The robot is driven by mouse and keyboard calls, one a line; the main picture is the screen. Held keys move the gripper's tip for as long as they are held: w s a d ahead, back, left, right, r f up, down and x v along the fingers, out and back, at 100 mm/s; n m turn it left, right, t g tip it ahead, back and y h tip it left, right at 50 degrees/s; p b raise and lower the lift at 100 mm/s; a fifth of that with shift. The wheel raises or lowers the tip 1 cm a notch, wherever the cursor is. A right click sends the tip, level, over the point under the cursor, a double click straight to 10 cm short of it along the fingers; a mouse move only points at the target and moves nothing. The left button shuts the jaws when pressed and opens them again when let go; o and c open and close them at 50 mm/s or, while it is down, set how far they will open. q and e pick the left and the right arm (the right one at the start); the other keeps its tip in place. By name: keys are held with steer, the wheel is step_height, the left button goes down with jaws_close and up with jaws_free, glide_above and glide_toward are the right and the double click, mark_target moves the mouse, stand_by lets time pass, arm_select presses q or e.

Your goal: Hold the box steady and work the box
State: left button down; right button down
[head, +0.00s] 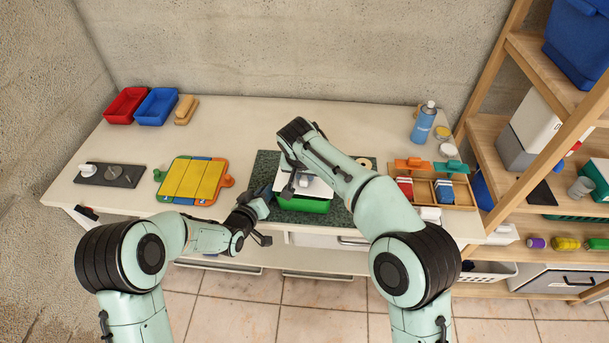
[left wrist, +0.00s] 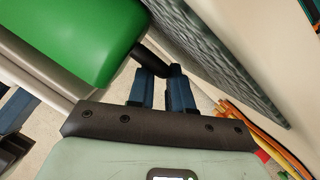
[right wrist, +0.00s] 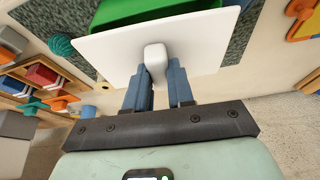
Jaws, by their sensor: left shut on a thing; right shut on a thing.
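The green box (head: 303,204) stands on the dark green speckled mat (head: 262,176) at the table's front edge. It also shows in the left wrist view (left wrist: 82,40). My left gripper (head: 262,205) is at its left side. In the left wrist view its fingers (left wrist: 158,84) are shut on a black handle (left wrist: 153,60) by the box. A white lid (head: 318,187) is over the box, partly hidden by my right arm. My right gripper (right wrist: 158,82) is shut on the lid's white knob (right wrist: 155,58). I cannot tell whether the lid touches the box.
A board with yellow panels (head: 194,180) and a dark tray (head: 110,175) lie left. Red (head: 127,105) and blue (head: 157,106) bins stand behind. A wooden divided tray (head: 425,190), a blue bottle (head: 424,122) and a shelf rack (head: 530,100) are right. The table's back middle is clear.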

arm_select(q)
steer(key=c, duration=1)
jaws_free()
steer(key=shift+s+d+f, duration=0.1)
steer(key=shift+f, duration=0.15)
steer(key=shift+o, duration=0.2)
steer(key=shift+r, duration=0.2)
